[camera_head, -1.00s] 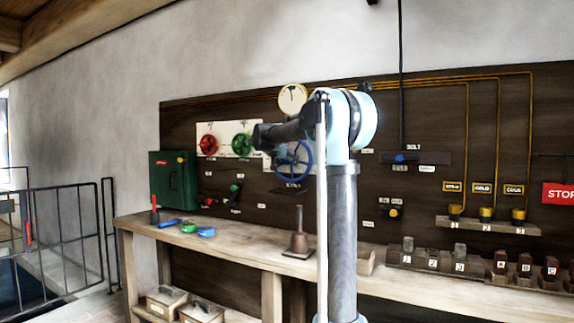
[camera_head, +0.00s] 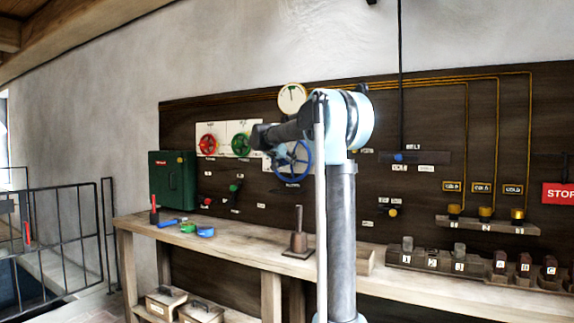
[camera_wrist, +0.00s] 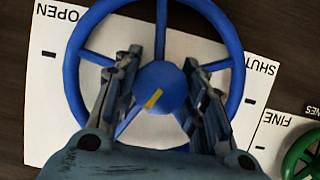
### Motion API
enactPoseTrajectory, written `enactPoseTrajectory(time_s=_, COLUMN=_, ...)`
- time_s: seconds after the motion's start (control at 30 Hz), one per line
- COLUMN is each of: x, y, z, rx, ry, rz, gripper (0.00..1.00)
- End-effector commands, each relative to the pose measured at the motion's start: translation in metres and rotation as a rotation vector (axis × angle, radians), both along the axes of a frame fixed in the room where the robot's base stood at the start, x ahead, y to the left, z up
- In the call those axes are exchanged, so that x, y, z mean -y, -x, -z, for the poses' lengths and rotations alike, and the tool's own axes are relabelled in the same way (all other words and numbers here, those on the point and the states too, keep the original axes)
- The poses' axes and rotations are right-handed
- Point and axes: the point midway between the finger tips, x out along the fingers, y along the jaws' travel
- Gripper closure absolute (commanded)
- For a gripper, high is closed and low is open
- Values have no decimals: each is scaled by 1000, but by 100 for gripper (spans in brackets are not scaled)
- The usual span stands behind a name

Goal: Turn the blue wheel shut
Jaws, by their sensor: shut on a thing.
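The blue wheel (camera_head: 293,160) is mounted on the dark wall board, partly behind my arm in the head view. In the wrist view the blue wheel (camera_wrist: 231,50) fills the middle, over a white plate (camera_wrist: 45,75) marked OPEN at left and SHUT at right; the lettering appears upside down. Its round hub carries a yellow mark. My gripper (camera_wrist: 162,72) has its two fingers reaching in among the spokes, one on each side of the hub, and is shut on the wheel. The exact contact points are hard to make out. In the head view my fingers cannot be made out.
A red wheel (camera_head: 208,142) and a green wheel (camera_head: 241,145) are on the board to the left; a round gauge (camera_head: 292,97) is above. A green cabinet (camera_head: 172,180) is at far left. The wooden bench (camera_head: 235,246) below holds small tools and a plunger-like piece (camera_head: 299,240).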

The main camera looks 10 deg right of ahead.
Motion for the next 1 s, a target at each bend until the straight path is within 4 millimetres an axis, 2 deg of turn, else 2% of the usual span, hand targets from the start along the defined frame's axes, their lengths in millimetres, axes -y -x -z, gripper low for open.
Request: enactPoseTrajectory(time_s=1.0, x=-2, y=-2, z=0, rx=-532, ry=741, rz=-6, gripper=85)
